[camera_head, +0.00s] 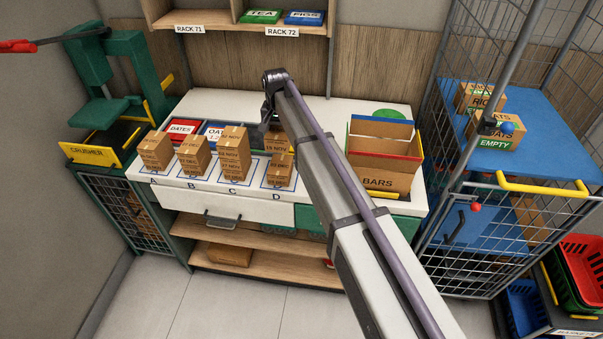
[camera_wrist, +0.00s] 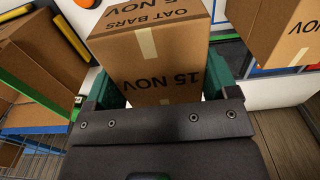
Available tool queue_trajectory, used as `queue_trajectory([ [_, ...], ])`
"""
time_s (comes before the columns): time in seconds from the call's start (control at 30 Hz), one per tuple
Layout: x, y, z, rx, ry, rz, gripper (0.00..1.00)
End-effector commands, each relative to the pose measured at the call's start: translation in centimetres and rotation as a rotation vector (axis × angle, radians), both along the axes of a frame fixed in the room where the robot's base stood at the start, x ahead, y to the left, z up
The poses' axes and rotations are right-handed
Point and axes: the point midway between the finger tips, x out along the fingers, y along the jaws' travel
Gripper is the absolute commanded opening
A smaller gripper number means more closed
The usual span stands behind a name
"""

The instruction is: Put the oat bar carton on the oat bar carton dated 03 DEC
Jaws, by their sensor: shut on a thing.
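My gripper (camera_wrist: 163,92) is shut on a cardboard oat bar carton (camera_wrist: 150,62), with one green finger on each side. The carton reads OAT BARS and 15 NOV, upside down in part. In the head view, a carton (camera_head: 277,143) shows below my wrist, partly behind my arm, directly over the carton at mark D (camera_head: 280,171). I cannot tell whether the two touch. Other cartons stand at A (camera_head: 155,150), B (camera_head: 194,155) and C (camera_head: 233,165); C looks like a stack. Their small dates are hard to read, so I cannot pick out 03 DEC surely.
An open BARS box (camera_head: 378,181) stands right of my arm on the white counter (camera_head: 210,107). A carton (camera_wrist: 280,30) is close on the right in the wrist view. A green crusher (camera_head: 98,75) is at left, a wire cage with a blue shelf (camera_head: 545,130) at right.

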Motion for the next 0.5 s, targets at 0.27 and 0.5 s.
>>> queue_trajectory([
  [0.27,0.0,0.0,-4.2,0.0,0.0,0.002,0.5],
  [0.5,0.0,0.0,-6.5,0.0,0.0,0.002,0.5],
])
